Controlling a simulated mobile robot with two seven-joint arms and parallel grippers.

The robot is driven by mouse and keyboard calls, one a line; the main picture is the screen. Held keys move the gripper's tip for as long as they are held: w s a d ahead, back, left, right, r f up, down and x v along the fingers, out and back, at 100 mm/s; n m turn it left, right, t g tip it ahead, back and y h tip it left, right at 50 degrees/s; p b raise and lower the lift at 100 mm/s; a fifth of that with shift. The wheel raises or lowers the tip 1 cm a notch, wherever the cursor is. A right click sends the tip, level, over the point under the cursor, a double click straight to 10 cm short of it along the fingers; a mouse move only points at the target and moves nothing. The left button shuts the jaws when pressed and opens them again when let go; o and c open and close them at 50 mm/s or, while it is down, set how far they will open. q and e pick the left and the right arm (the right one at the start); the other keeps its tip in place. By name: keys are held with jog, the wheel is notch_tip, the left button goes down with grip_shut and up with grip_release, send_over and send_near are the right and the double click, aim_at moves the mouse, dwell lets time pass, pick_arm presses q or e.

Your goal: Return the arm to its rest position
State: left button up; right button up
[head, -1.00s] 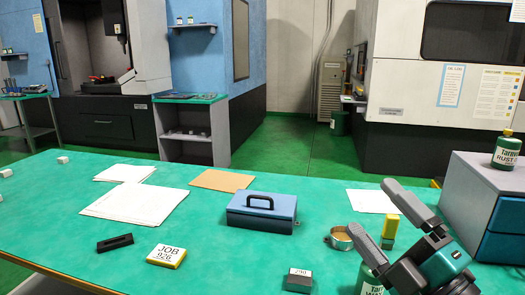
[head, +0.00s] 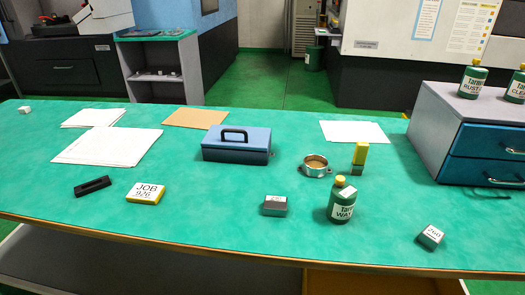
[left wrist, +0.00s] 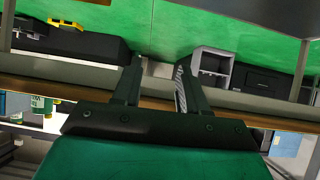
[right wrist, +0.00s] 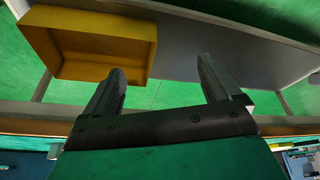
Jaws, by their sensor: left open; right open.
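My left gripper (left wrist: 157,85) shows in the left wrist view, open and empty, with the floor and the bench edge beyond it. My right gripper (right wrist: 160,80) shows in the right wrist view, open and empty, below a yellow bin (right wrist: 95,45). Neither gripper is in the head view. On the green bench top (head: 240,230) are a blue box with a handle (head: 236,145), a green bottle (head: 342,205), a metal ring (head: 315,166) and a yellow-topped block (head: 359,158).
Papers (head: 108,146) lie behind. A drawer cabinet (head: 470,135) stands at right.

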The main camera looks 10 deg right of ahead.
pick_arm(q)
jog(key=shift+y, duration=0.4)
jog(key=a+r+p, duration=0.1)
jog(key=p, duration=0.2)
jog(key=s+a+r+p, duration=0.1)
jog(key=r+p, duration=0.1)
jog(key=p, duration=0.1)
jog(key=shift+s+a+r, duration=0.15)
jog(key=shift+s+a, duration=0.05)
jog(key=shift+a, duration=0.1)
pick_arm(e)
jog(key=w+a+f+t+y, duration=0.1)
jog(key=w+a+t, duration=0.1)
jog(key=w+t, duration=0.4)
jog(key=shift+w+a+f+n+t+y, duration=0.3)
jog(key=shift+w+a+f+t, duration=0.05)
jog(key=shift+w+t, duration=0.1)
jog(key=shift+c, duration=0.3)
